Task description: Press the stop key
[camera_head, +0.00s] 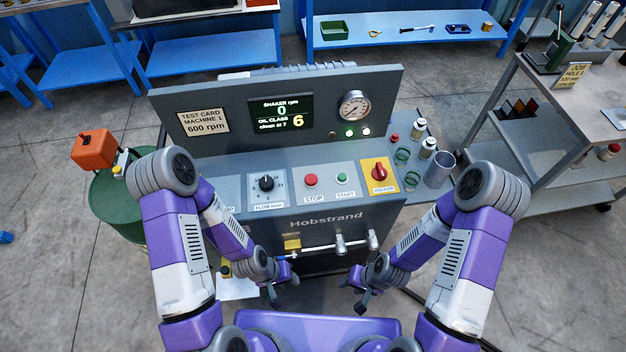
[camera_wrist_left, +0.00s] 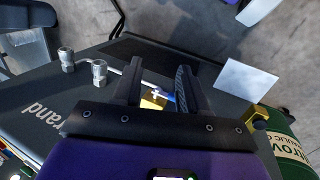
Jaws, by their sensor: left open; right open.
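The stop key is a red round button (camera_head: 311,181) on a light plate marked STOP, on the sloped panel of the grey Hobstrand machine (camera_head: 325,220) in the head view. A green START button (camera_head: 342,180) sits just right of it. My left gripper (camera_head: 284,288) is open and empty, low in front of the machine, below and left of the stop key. In the left wrist view, its two dark fingers (camera_wrist_left: 160,90) are apart, with a small brass part (camera_wrist_left: 153,99) beyond them. My right gripper (camera_head: 361,293) is open, low in front and right of the key.
A red knob on a yellow plate (camera_head: 379,173) is right of the buttons; a black dial (camera_head: 266,183) is left. The display (camera_head: 281,112) reads shaker 0 rpm, oil class 6. A front bar with valves (camera_head: 340,243) sticks out below the panel. A green drum (camera_head: 113,205) stands left.

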